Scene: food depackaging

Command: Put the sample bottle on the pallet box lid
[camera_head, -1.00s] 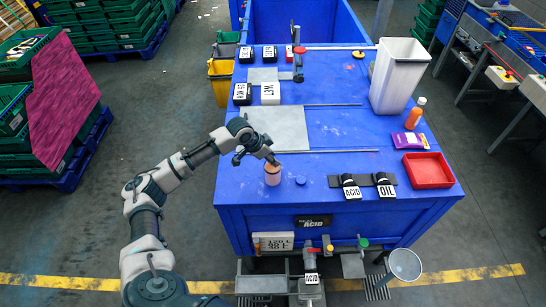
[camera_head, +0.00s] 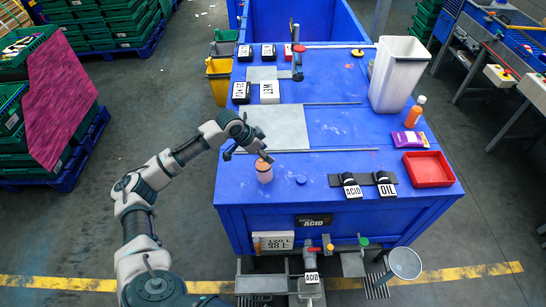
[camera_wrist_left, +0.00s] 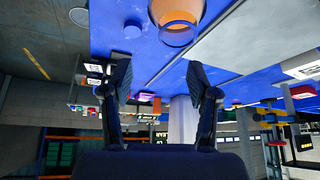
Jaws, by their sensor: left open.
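The sample bottle, a small pale orange jar (camera_head: 264,172), looks upright at the front left of the blue pallet box lid (camera_head: 330,135). It also shows at the top of the left wrist view (camera_wrist_left: 177,20), partly cut off. My left gripper (camera_head: 268,157) is just above and behind the jar in the head view. In the left wrist view its two fingers (camera_wrist_left: 158,80) are spread with nothing between them, and the jar lies beyond their tips. I cannot tell whether a finger touches it. My right gripper is not in view.
A small blue disc (camera_head: 301,180) lies right of the jar. Two black-and-white labelled items (camera_head: 353,187), a red tray (camera_head: 428,170), an orange bottle (camera_head: 413,111) and a white bin (camera_head: 397,75) stand on the right. A grey plate (camera_head: 278,127) lies behind the jar.

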